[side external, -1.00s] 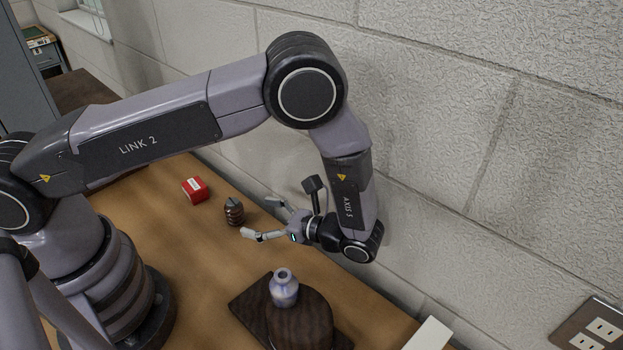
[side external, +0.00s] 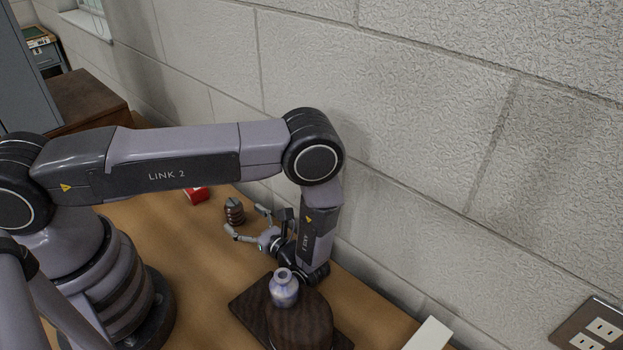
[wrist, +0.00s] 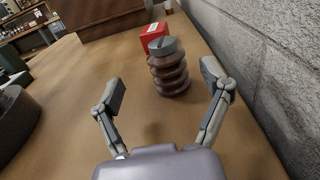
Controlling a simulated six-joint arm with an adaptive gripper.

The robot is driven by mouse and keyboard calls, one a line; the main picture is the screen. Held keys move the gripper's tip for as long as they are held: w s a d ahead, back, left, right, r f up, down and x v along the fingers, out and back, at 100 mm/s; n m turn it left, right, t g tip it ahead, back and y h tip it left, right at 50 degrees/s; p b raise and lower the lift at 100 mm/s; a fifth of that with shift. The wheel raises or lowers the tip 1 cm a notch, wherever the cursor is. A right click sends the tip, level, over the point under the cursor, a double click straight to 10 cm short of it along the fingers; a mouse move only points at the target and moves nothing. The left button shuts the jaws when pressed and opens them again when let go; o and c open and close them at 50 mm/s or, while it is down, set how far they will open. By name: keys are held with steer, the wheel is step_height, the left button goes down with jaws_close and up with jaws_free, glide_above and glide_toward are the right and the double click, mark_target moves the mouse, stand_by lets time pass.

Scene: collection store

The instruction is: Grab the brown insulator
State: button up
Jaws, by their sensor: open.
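The brown insulator (side external: 234,213) stands upright on the wooden table, a ribbed brown body with a grey top. In the wrist view the insulator (wrist: 169,75) is ahead of my gripper, between the lines of the two fingers and nearer the right one. My gripper (side external: 245,223) is low over the table on the near right side of the insulator. In the wrist view my gripper (wrist: 166,90) has its fingers spread wide, with nothing held between them. I cannot tell whether a fingertip touches the insulator.
A red box (side external: 196,194) sits just behind the insulator; it also shows in the wrist view (wrist: 153,37). The block wall (side external: 420,200) runs close along the right. Open table lies to the left.

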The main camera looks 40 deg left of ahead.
mark_target(237, 208)
steer(key=a, duration=0.5)
steer(key=shift+w+r, duration=0.25)
steer(key=shift+w, duration=0.05)
steer(key=shift+d, duration=0.1)
steer(key=c, duration=1.3)
